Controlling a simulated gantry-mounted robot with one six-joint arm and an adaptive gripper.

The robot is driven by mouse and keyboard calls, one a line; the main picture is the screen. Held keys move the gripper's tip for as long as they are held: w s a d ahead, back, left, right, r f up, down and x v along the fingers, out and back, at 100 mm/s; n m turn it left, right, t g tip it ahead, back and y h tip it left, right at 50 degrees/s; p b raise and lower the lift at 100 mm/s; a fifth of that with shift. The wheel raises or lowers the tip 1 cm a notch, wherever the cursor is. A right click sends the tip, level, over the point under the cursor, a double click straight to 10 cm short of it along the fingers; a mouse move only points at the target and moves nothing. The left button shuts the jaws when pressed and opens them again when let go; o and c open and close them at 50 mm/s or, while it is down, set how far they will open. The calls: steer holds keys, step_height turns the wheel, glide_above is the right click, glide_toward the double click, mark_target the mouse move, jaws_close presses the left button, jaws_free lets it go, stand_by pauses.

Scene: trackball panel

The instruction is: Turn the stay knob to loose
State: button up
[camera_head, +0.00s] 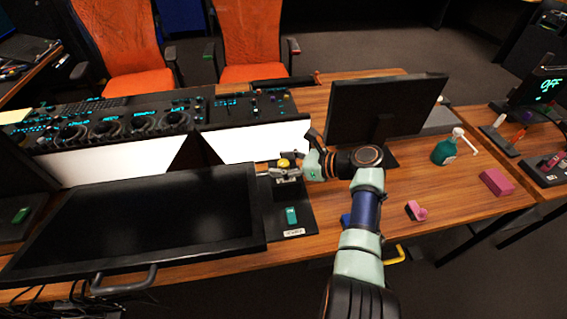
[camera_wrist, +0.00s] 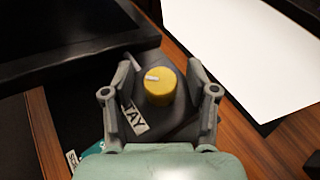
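The stay knob is a yellow round knob (camera_wrist: 160,86) with a white pointer mark on its top, on a dark grey base. In the wrist view the mark points left. In the head view the yellow knob (camera_head: 284,163) shows small at the tip of my arm. My gripper (camera_wrist: 160,92) is open, with one finger on each side of the knob and a visible gap to it on both sides. The lower part of the knob's base is hidden by my gripper.
A large dark screen (camera_head: 150,215) lies left of the knob, and white panels (camera_head: 255,142) stand behind it. A green switch (camera_head: 291,215) sits in front. A monitor (camera_head: 380,108), a green spray bottle (camera_head: 445,150) and pink items (camera_head: 496,182) are to the right.

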steer(key=v, duration=1.2)
